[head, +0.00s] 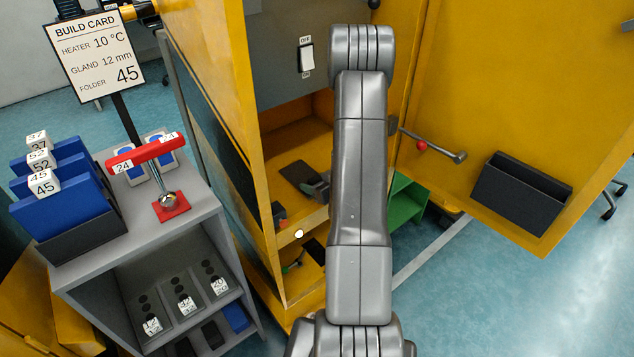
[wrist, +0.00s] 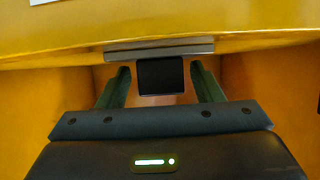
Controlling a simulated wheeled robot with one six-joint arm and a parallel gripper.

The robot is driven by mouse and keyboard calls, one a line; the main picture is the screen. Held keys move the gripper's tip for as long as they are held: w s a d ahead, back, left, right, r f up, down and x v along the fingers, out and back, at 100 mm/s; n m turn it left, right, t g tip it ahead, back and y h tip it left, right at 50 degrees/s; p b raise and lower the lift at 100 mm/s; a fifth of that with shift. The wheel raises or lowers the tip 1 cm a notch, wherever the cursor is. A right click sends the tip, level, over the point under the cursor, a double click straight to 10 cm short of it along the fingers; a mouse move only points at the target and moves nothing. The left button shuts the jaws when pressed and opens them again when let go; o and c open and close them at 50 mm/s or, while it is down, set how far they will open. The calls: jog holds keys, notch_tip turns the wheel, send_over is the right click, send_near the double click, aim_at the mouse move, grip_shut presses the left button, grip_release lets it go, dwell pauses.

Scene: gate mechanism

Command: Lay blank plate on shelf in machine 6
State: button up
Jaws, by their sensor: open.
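A dark flat plate (head: 298,174), which looks like the blank plate, lies on the orange shelf (head: 318,132) inside the yellow machine. In the wrist view, a black square piece (wrist: 160,76), likely the same plate, shows between the two green fingers of my gripper (wrist: 161,70). The fingers are apart, with a gap on each side of it. A grey strip (wrist: 160,50) runs just beyond it. In the head view my arm hides most of the gripper; a grey-green part of it seems to show at the plate's right end. I cannot read a machine number.
The yellow machine door (head: 490,90) stands open at the right, with a dark pocket (head: 521,193) and a red-knobbed lever (head: 432,148). At the left stand a grey cart (head: 185,230), blue folders (head: 65,190) and a build card (head: 97,62).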

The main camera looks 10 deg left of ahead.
jog(key=v, duration=1.2)
